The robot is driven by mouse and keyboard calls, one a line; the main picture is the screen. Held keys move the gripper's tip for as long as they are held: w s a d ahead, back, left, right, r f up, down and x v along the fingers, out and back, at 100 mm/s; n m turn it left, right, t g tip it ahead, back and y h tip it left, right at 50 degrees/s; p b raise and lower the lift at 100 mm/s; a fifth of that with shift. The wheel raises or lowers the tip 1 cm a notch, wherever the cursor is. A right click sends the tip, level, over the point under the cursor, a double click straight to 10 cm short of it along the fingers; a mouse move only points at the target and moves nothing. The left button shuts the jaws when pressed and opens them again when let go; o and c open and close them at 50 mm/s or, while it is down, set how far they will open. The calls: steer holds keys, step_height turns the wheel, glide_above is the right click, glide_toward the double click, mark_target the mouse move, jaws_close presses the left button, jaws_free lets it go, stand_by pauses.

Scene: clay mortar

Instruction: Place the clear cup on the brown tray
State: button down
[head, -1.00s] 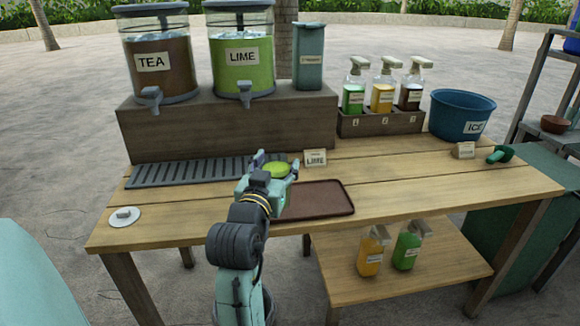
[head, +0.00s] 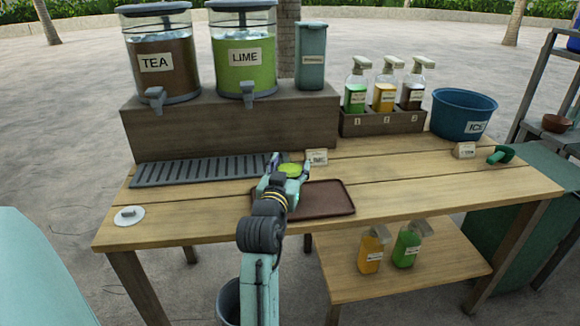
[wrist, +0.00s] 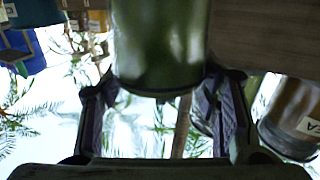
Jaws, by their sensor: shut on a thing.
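My gripper (head: 289,166) is shut on the clear cup (head: 290,170), which has green liquid in it. Only the cup's top shows in the head view, as my gripper hides the rest. In the wrist view the cup (wrist: 160,45) sits between the two fingers, dark green and close to the camera. The brown tray (head: 328,199) lies on the table just right of and in front of my gripper. My arm covers the tray's left part. The head view does not show clearly whether the cup touches anything below it.
A grey slatted drip grate (head: 190,171) lies left of my gripper, below the tea (head: 160,85) and lime (head: 240,80) dispensers. A small lime sign (head: 316,157) stands close behind the tray. A blue ice bucket (head: 462,113) is at the right. The tray's visible right part is clear.

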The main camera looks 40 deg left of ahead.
steer(key=shift+f, duration=0.15)
steer(key=c, duration=0.6)
jaws_free()
